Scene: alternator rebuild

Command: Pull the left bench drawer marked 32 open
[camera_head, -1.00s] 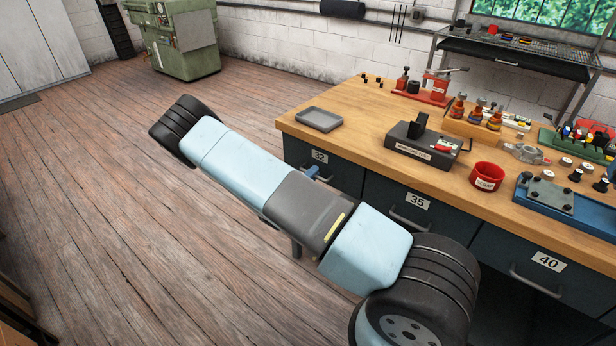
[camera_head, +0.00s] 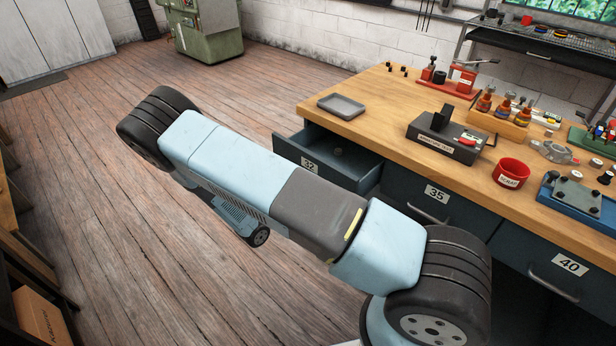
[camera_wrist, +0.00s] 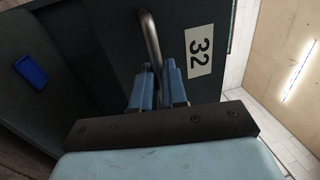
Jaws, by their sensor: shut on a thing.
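In the head view my arm hides the gripper and the handle.
The wooden bench top (camera_head: 385,110) holds a grey tray (camera_head: 341,106), a dark box (camera_head: 447,135) and a red scrap cup (camera_head: 511,173). Drawers 35 (camera_head: 420,200) and 40 (camera_head: 545,262) are shut. Open wooden floor (camera_head: 80,150) lies to the left. A cardboard box (camera_head: 38,315) is at lower left.

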